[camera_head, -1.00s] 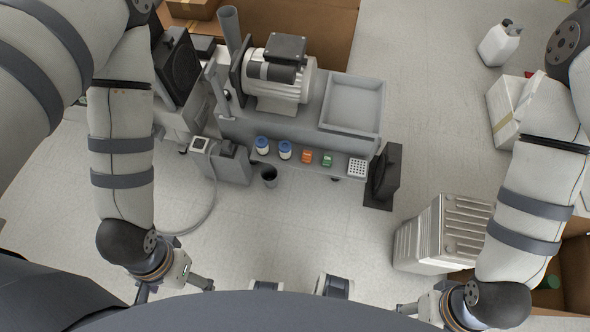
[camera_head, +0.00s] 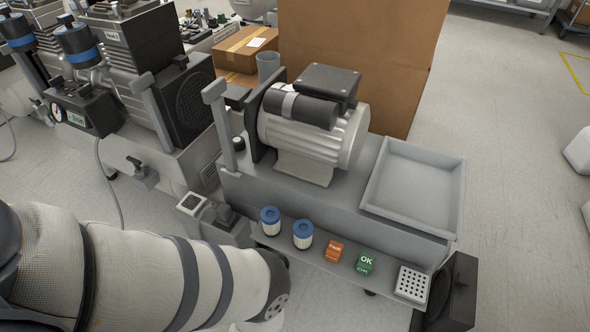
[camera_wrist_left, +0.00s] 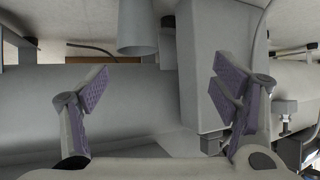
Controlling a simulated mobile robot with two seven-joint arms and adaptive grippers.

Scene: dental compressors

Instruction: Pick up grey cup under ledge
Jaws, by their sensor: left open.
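A grey cup (camera_wrist_left: 138,28) shows in the left wrist view, near the top centre, with its round rim facing down in that picture. It stands beside a grey box-like housing (camera_wrist_left: 203,65). My left gripper (camera_wrist_left: 162,75) is open with nothing between its purple-padded fingers; the cup is beyond the fingertips, apart from them. In the head view the ledge (camera_head: 385,277) carries two blue-topped filters and coloured blocks. My left forearm covers the area under its left end, so the cup and the left gripper are hidden there. My right gripper is out of view.
The compressor unit with its motor (camera_head: 312,130) and open grey tray (camera_head: 415,190) stands above the ledge. Another grey cylinder (camera_head: 267,66) stands behind the motor. A dark speaker-like box (camera_head: 455,295) is at the ledge's right end.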

